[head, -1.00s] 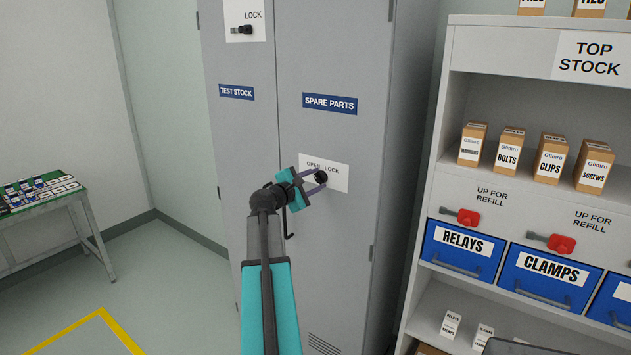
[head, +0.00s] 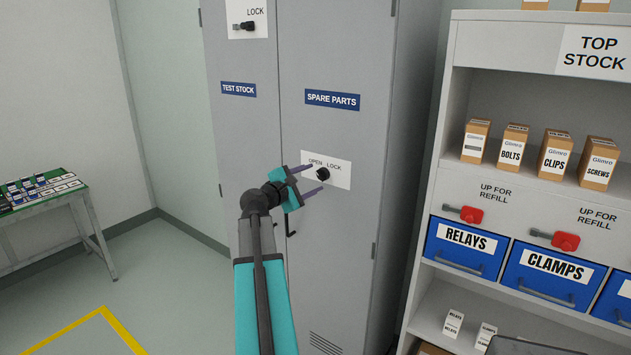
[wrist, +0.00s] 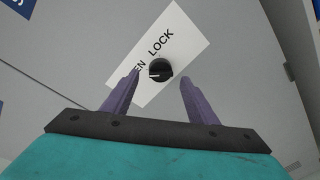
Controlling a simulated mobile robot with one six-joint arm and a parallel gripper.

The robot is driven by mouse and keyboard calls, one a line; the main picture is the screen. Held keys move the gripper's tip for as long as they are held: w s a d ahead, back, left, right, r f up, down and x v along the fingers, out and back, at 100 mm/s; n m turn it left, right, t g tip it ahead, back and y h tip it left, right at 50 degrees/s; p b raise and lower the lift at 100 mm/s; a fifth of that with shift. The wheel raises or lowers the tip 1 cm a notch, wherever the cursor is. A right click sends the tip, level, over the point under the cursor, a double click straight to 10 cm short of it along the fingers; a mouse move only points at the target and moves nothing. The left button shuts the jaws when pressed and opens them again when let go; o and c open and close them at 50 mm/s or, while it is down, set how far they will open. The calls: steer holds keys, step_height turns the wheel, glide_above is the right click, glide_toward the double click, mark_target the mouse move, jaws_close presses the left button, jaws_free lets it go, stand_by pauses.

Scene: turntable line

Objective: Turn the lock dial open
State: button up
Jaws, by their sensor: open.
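The lock dial (head: 323,174) is a small black round knob on a white plate (head: 342,179) marked OPEN and LOCK, on the grey SPARE PARTS door (head: 330,125). My gripper (head: 316,178) is open, its two purple fingers pointing at the dial from the left and apart from it. In the wrist view the dial (wrist: 160,69) stands beyond and between the spread fingertips (wrist: 160,78), with clear gaps on both sides. A white mark on its face lies toward the "EN" letters. My left finger hides part of the word OPEN there.
Below my gripper is a dark door handle (head: 290,226). Another black knob (head: 246,26) sits on the TEST STOCK door. A shelf unit (head: 480,180) with blue bins and boxes stands right. A green-topped table (head: 75,192) stands left. The floor between is clear.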

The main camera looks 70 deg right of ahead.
steer(key=b+v, duration=0.2)
steer(key=v, duration=0.8)
steer(key=shift+b, duration=0.3)
